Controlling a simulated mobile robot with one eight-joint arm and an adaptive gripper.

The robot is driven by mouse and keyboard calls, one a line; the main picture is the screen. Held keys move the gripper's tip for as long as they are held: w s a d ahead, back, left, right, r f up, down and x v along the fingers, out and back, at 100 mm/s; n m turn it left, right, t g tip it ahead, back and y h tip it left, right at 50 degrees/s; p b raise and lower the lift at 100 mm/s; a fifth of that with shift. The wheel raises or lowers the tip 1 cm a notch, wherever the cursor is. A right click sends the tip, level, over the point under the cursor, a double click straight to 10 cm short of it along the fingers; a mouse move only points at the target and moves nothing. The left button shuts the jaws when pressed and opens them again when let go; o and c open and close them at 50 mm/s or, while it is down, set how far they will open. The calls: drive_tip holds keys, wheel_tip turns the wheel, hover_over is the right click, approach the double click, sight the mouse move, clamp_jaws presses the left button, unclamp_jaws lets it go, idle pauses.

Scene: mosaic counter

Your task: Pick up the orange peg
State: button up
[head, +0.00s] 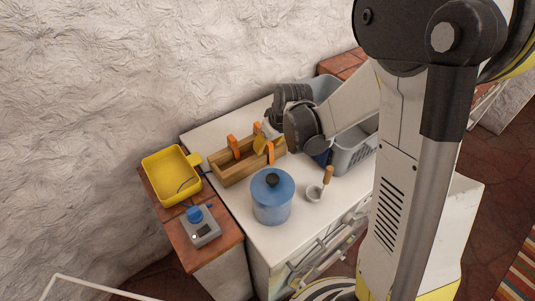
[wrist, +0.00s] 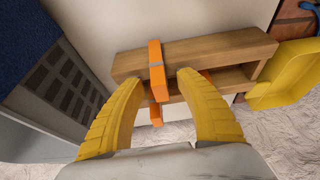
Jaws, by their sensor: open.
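A wooden rack (head: 232,172) stands on the white counter, with upright orange pieces on it. One orange piece (head: 269,153) is at its right end, another (head: 233,147) is further left, and one (head: 257,128) is partly hidden behind my gripper (head: 261,143). In the wrist view, an orange peg (wrist: 156,76) with a grey band crosses the rack's long board (wrist: 210,50). My gripper (wrist: 162,80) is open, its yellow fingers to either side of this peg's near end. Another orange piece (wrist: 155,116) shows between the fingers, and one is mostly hidden behind the right finger.
A blue lidded canister (head: 271,200) and a small white cup-like thing with a wooden handle (head: 327,177) stand in front of the rack. A grey basket (head: 352,155) is at the right. A yellow tray (head: 163,185) and a grey device with a blue knob (head: 203,232) are left.

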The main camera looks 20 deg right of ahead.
drive_tip(key=shift+s+r, duration=0.1)
drive_tip(key=shift+c, duration=0.2)
clamp_jaws()
